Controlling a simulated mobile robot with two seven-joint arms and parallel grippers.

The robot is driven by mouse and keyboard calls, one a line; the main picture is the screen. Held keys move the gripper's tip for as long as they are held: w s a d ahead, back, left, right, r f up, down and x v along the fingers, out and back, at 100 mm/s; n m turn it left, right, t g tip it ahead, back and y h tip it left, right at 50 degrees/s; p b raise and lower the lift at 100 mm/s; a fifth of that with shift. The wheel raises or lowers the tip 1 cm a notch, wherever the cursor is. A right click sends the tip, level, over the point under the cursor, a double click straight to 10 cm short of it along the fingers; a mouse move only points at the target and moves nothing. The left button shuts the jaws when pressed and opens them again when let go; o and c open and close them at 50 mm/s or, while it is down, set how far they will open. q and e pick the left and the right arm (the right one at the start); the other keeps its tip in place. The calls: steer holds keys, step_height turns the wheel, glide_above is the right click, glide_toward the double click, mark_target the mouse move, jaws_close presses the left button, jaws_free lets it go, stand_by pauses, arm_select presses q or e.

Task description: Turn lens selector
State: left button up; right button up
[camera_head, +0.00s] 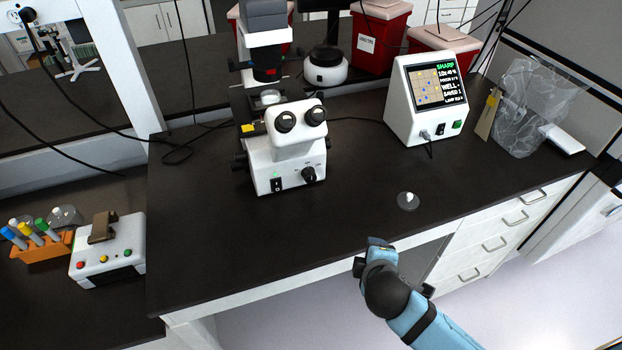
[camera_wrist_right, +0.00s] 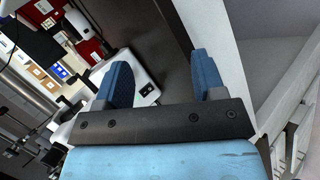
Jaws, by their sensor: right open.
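A white microscope (camera_head: 285,152) with two black eyepieces stands on the dark bench, left of centre in the head view. Its front face has a black round knob (camera_head: 309,174) and a black power switch (camera_head: 277,185). I cannot tell which part is the lens selector. My right gripper (camera_head: 378,244) is at the bench's front edge, to the right of and nearer than the microscope, apart from it. In the right wrist view its blue fingers (camera_wrist_right: 164,72) are spread with nothing between them. My left gripper is not in view.
A white display box (camera_head: 426,100) stands right of the microscope. A small clear disc (camera_head: 408,201) lies near the front edge. A crumpled clear bag (camera_head: 528,105) is at the right. A tube rack (camera_head: 40,246) and a small button box (camera_head: 108,252) stand lower left. The bench before the microscope is clear.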

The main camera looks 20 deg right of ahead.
mark_target(312, 179)
steer(key=w+a+n+t+y, duration=0.1)
steer(key=w+n+t, duration=0.1)
steer(key=w+n, duration=0.2)
steer(key=w+a+n+t+y, duration=0.1)
steer(key=w+a+n+t, duration=0.1)
steer(key=n, duration=0.6)
steer(key=w+a+n+t+y, duration=0.1)
steer(key=w+n+t, duration=0.3)
steer(key=w+n, duration=0.2)
steer(key=shift+w+a+n, duration=0.1)
steer(key=shift+a+n, duration=0.05)
steer(key=shift+n, duration=0.35)
steer(key=n, duration=0.2)
steer(key=w+y, duration=0.1)
steer(key=shift+a+f+n+t, duration=0.25)
steer(key=shift+n+t, duration=0.05)
steer(key=shift+n, duration=0.1)
steer(key=shift+w+r, duration=0.1)
steer(key=shift+w, duration=0.15)
steer(key=w+p, duration=0.2)
steer(key=w, duration=0.9)
steer(key=shift+a, duration=0.2)
steer(key=shift+w, duration=0.9)
steer(key=c, duration=0.9)
